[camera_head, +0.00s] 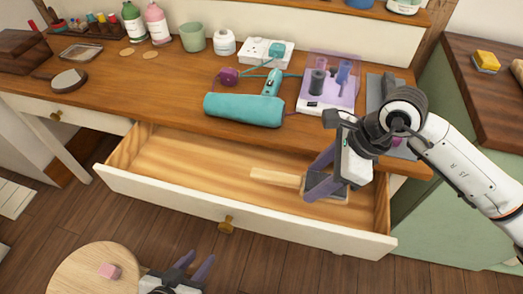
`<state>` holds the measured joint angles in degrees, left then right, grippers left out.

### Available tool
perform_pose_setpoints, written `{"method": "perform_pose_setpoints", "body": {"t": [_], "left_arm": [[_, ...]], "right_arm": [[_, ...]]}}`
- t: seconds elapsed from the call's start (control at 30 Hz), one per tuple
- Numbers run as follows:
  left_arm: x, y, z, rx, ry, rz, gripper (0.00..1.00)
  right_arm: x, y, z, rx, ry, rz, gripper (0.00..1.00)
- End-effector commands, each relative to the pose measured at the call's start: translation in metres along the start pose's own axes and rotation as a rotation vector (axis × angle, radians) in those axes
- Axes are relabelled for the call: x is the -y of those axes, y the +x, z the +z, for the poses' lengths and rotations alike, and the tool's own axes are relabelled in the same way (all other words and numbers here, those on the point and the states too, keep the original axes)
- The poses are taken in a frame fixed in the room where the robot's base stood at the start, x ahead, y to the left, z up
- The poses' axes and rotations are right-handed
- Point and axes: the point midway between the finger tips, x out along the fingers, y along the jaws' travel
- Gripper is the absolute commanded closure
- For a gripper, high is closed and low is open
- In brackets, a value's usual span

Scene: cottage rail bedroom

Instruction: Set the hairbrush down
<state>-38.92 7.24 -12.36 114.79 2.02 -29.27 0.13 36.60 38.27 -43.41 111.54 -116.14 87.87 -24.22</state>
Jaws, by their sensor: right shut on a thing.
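The hairbrush (273,178) has a pale wooden handle pointing left and a darker head at its right end. It is inside the open wooden drawer (185,158), towards the right side. My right gripper (311,181) reaches down over the drawer and is shut on the hairbrush, its purple fingers covering part of it. I cannot tell whether the brush touches the drawer floor. My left gripper (199,259) is at the bottom of the view, in front of the drawer, with its fingers apart and empty.
The drawer's left part is bare. On the desk top (160,80) behind are a teal roll (243,110), a teal tool (272,82), a purple-topped device (330,90), bottles and a green cup (192,38).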

Motion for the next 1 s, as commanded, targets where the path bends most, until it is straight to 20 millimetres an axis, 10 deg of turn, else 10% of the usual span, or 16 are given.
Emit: {"method": "perform_pose_setpoints", "body": {"t": [1.0], "left_arm": [[-0.002, 0.001, 0.009, 0.010, -0.005, 0.004, 0.69]], "right_arm": [[0.002, 0.093, -0.039, -0.001, 0.030, -0.013, 0.80]]}}
